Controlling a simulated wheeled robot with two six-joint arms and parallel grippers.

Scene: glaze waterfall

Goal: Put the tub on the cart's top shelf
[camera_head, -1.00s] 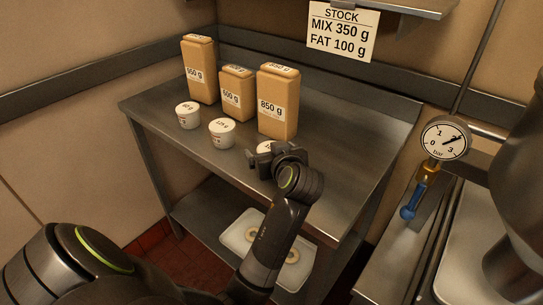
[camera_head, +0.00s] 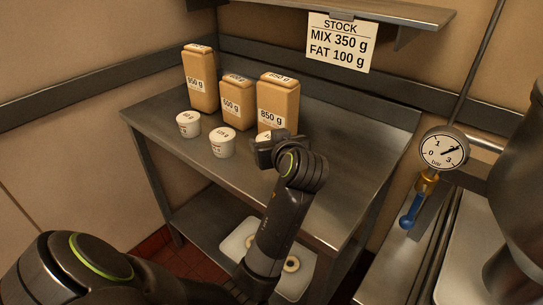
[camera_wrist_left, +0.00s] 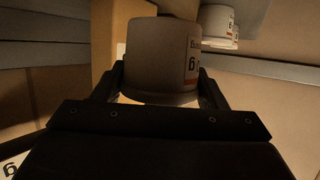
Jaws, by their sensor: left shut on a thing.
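My left gripper (camera_head: 272,148) is shut on a white tub (camera_wrist_left: 160,55) with a printed label, held between its two fingers in the left wrist view. In the head view most of that tub (camera_head: 262,136) is hidden behind the gripper, in front of the tall 850 g package. It appears to be held above the steel tabletop. Two more white tubs, one at the left (camera_head: 188,124) and one in the middle (camera_head: 222,142), stand upright on the tabletop. I cannot tell whether this steel unit (camera_head: 345,150) is the cart. My right gripper is not in view.
Three tan packages, at left (camera_head: 200,80), middle (camera_head: 237,104) and right (camera_head: 278,100), stand behind the tubs. A white tray (camera_head: 232,243) with rings sits on the lower shelf. A wall shelf (camera_head: 410,12) hangs above. The tabletop's right part is clear. A pressure gauge (camera_head: 443,148) stands at right.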

